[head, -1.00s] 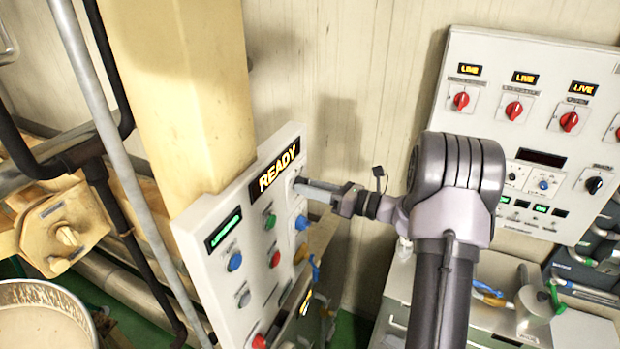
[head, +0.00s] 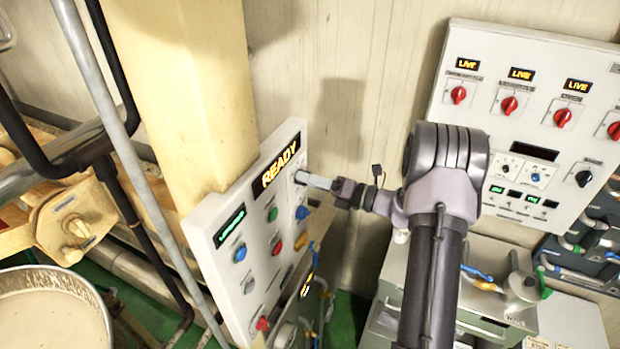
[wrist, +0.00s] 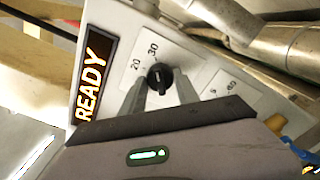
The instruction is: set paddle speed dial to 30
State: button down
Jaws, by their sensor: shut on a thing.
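The dial (wrist: 159,77) is a small black round knob on a white plate in the wrist view. The printed numbers 20 and 30 show above it, and 60 shows to the right. A pale mark on the knob is too small to read against the scale. My gripper (wrist: 160,88) is shut on the knob, one finger on each side. In the head view my gripper (head: 308,179) reaches the upper right of the white control panel (head: 205,222), beside the lit READY display (head: 277,167). There my fingers hide the knob.
The panel carries several coloured buttons, including a green one (head: 273,214), and a small green-lit display (head: 229,225). A second panel (head: 520,130) with red switches hangs on the right wall. Pipes (head: 90,90) and a kettle (head: 50,305) of pale mix stand at left.

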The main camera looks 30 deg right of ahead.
dwell(0.4)
jog(key=c, duration=0.9)
grip_release()
jog(key=b+v, duration=0.2)
jog(key=v, duration=1.5)
jog(key=shift+s+d+b, duration=0.2)
jog(key=shift+b, duration=0.1)
